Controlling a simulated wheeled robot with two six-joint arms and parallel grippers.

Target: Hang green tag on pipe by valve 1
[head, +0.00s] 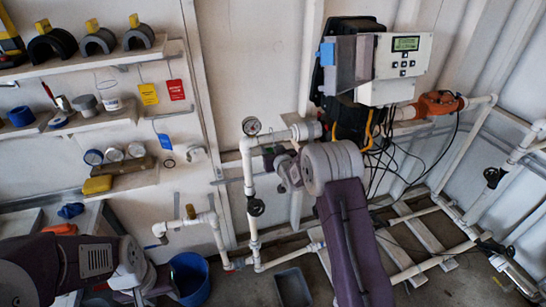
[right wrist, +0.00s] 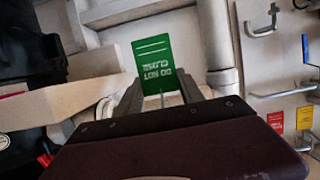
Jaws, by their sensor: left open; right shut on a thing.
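The green tag (right wrist: 154,62), with white lettering, stands between the fingertips of my right gripper (right wrist: 160,92) in the right wrist view; the gripper is shut on it. In the head view my right gripper (head: 274,160) is mostly behind its own arm, beside the white piping, and the tag is hidden. A vertical white pipe (head: 249,180) with a black valve handle (head: 256,207) is just left of it. Another black valve (head: 493,177) is on the right-hand pipes. I cannot read which is valve 1. My left gripper (head: 148,291) is open at the lower left, partly cut off.
A pressure gauge (head: 251,126) tops the pipe. A control box (head: 401,56) is above my right arm. Yellow (head: 149,94), red (head: 176,90) and blue (head: 164,141) tags hang on the left wall. A white pipe (right wrist: 214,40) stands right of the tag in the wrist view.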

